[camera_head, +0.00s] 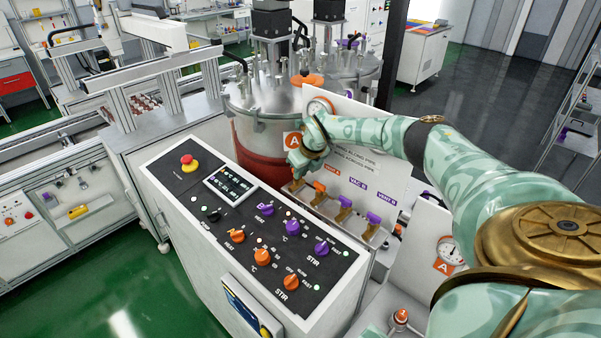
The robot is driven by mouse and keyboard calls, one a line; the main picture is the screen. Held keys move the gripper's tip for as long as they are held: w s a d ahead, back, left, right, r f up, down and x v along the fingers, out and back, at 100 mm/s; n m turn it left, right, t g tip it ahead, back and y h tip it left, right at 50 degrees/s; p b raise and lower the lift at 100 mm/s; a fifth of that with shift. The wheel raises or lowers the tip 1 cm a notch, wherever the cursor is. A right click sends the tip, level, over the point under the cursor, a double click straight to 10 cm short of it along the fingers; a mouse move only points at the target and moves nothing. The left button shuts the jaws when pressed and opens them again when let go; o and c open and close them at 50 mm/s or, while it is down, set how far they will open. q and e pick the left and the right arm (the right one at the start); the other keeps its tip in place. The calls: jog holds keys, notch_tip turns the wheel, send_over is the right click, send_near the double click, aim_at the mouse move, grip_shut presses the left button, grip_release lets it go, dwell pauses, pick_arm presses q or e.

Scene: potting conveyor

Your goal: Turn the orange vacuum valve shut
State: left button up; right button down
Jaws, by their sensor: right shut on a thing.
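My right gripper (298,166) reaches in from the right and points down at the left end of the valve row in front of the tank. It is shut on the leftmost valve, the orange vacuum valve, which its fingers almost wholly hide. I cannot tell the angle of that handle. Beside it stands the orange vent A valve (319,187). Farther right are the purple vac B valve (345,201) and the purple vent B valve (374,218). My left gripper is not in view.
A control panel (175,165) with orange and purple knobs and a red stop button (188,160) stands in front of the valves. A steel tank (260,105) with red contents stands behind. A white label plate (365,165) rises just behind the valve row.

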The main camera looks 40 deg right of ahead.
jog(key=shift+d, duration=0.1)
dwell(0.4)
jog(key=c, duration=1.5)
grip_release()
jog(key=shift+s+r, duration=0.1)
jog(key=shift+r, duration=0.2)
jog(key=s+r+b, duration=0.1)
jog(key=s+r, duration=0.1)
jog(key=s, duration=1.1)
jog(key=shift+a, duration=0.35)
jog(key=shift+r, duration=0.1)
